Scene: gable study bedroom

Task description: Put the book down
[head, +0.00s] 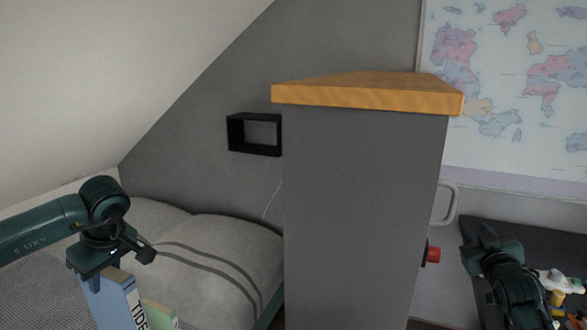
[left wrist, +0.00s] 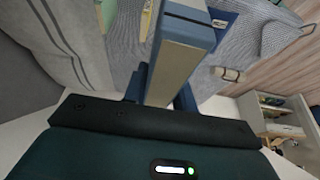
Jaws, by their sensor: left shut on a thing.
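My left gripper (head: 112,262) is at the lower left of the head view, shut on a blue book (head: 116,302). The book hangs below the fingers, with dark lettering on its pale spine; its lower end is cut off by the frame. In the left wrist view the book (left wrist: 176,68) stands out between the fingers, blue covers around a beige edge. I cannot tell whether its far end touches anything. My right gripper (head: 488,244) is at the lower right, beside a dark surface; its jaw opening is not clear.
A green book (head: 159,314) shows just right of the held book. The bed (head: 215,250) with grey cushions lies behind. A tall grey partition (head: 362,200) with a wooden top stands in the middle. A dark desk (head: 475,232) with small objects is at right.

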